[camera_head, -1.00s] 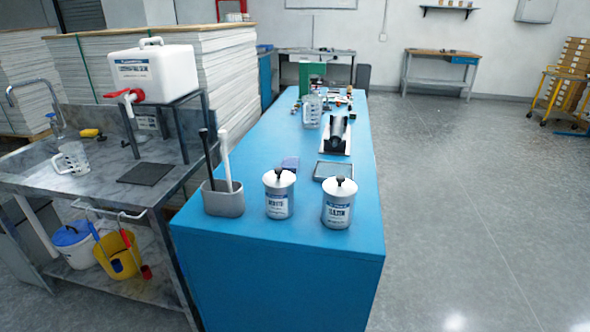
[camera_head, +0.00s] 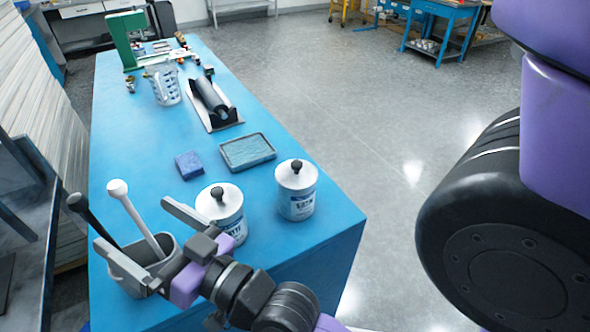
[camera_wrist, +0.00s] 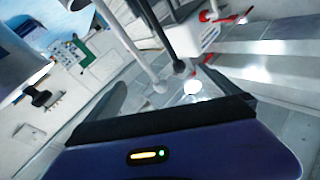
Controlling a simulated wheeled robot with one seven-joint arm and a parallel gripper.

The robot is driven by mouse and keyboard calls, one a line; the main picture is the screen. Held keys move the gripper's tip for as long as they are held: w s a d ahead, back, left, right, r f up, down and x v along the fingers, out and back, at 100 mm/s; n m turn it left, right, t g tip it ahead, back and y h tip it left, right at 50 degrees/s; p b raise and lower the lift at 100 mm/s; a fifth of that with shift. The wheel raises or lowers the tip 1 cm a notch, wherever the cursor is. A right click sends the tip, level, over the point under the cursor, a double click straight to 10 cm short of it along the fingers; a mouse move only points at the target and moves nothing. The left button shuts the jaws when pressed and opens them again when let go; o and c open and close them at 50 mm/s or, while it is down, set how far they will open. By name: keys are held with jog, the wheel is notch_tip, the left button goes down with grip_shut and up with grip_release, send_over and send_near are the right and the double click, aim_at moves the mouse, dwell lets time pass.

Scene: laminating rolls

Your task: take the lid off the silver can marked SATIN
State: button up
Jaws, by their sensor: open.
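Two silver cans with lids and black knobs stand upright at the near end of the blue table. The right can (camera_head: 296,202) has a small label that seems to read SATIN, though the print is blurred. The left can (camera_head: 230,226) is partly hidden behind my gripper, and its label is unclear. Both lids are on. My gripper (camera_head: 131,221) is open and empty, just left of the left can and over the grey holder, apart from the right can.
The grey holder (camera_head: 128,282) with a black and a white handle stands close by my gripper. A blue block (camera_head: 189,165) and a dark tray (camera_head: 247,151) lie behind the cans. A black roller (camera_head: 209,98) and a clear jug (camera_head: 163,84) stand farther back.

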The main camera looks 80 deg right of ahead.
jog(key=w+d+r+n+t+y+p, duration=0.1)
jog(key=w+d+r+n+y, duration=0.2)
jog(key=r, duration=0.5)
jog(key=w+d+r+n+t+y+p, duration=0.1)
jog(key=w+d+r+n, duration=0.3)
jog(key=r, duration=0.5)
jog(key=w+d+r+n+t+y+p, duration=0.1)
jog(key=w+d+r+n+y, duration=0.1)
jog(key=d+r+n, duration=0.45)
jog(key=n+g+h+p, duration=0.2)
jog(key=n+g, duration=0.8)
jog(key=g, duration=1.2)
send_over(296, 163)
jog(key=a, duration=0.1)
jog(key=f, duration=2.3)
jog(key=shift+w+a+f, duration=0.1)
jog(key=shift+w+f, duration=0.1)
jog(key=shift+f, duration=0.2)
jog(key=shift+s+d+f, duration=0.15)
jog(key=shift+s+f, duration=0.1)
jog(key=shift+f, duration=0.3)
jog(key=shift+s+d+f, duration=0.1)
jog(key=shift+s+f, duration=0.1)
jog(key=shift+f, duration=0.3)
jog(key=f, duration=0.5)
jog(key=shift+w+d+f+p, duration=0.2)
jog(key=shift+d+f+p, duration=0.1)
jog(key=shift+d, duration=0.1)
